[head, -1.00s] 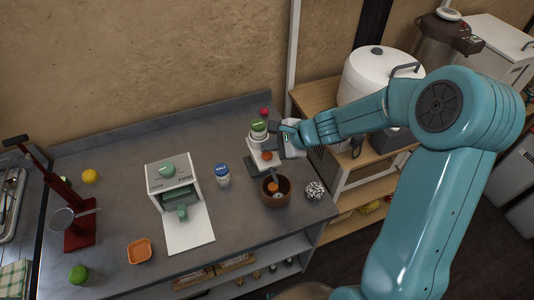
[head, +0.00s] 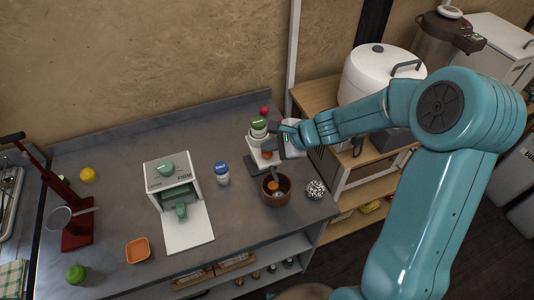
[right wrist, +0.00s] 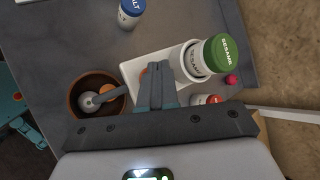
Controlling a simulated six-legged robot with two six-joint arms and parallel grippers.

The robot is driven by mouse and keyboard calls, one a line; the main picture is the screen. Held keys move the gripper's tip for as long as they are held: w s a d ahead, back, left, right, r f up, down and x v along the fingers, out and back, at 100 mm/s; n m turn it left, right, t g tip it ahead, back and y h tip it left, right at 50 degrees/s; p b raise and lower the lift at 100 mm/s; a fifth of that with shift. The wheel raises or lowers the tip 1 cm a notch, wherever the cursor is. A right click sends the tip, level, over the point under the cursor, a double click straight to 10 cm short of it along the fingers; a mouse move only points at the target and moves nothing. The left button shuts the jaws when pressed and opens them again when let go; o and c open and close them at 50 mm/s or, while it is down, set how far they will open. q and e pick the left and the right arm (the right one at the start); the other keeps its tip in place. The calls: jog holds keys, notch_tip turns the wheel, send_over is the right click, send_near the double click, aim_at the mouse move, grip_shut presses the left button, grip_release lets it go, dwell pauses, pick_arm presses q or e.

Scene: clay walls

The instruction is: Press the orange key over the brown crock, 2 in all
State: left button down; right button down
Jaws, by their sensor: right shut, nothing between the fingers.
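The brown crock (head: 276,191) stands near the front right of the grey counter, under the dispenser's dark spout. It shows at the left in the right wrist view (right wrist: 75,97), with an orange and a pale thing inside. The orange key (head: 267,155) is on the white dispenser (head: 257,164) behind the crock. In the right wrist view parts of the orange key (right wrist: 143,86) show around my fingertips, which hide the rest. My right gripper (head: 272,146) is shut and empty, over the key; I cannot tell whether it touches. My left gripper is not in view.
A green-lidded sesame jar (right wrist: 222,55) sits in the dispenser's white cup, close beside my fingers. A blue-lidded salt jar (head: 222,173) stands to the left. A speckled ball (head: 315,190) lies right of the crock. A white press machine (head: 172,180) stands further left.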

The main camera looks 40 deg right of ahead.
aim_at(270, 155)
jog(key=shift+f+b, duration=0.55)
jog(key=shift+b, duration=0.05)
dwell(0.8)
jog(key=shift+r, duration=0.1)
jog(key=shift+r+p, duration=0.85)
notch_tip(270, 155, up, 5)
jog(key=p, duration=0.4)
jog(key=shift+r, duration=0.1)
dwell(0.3)
dwell(0.5)
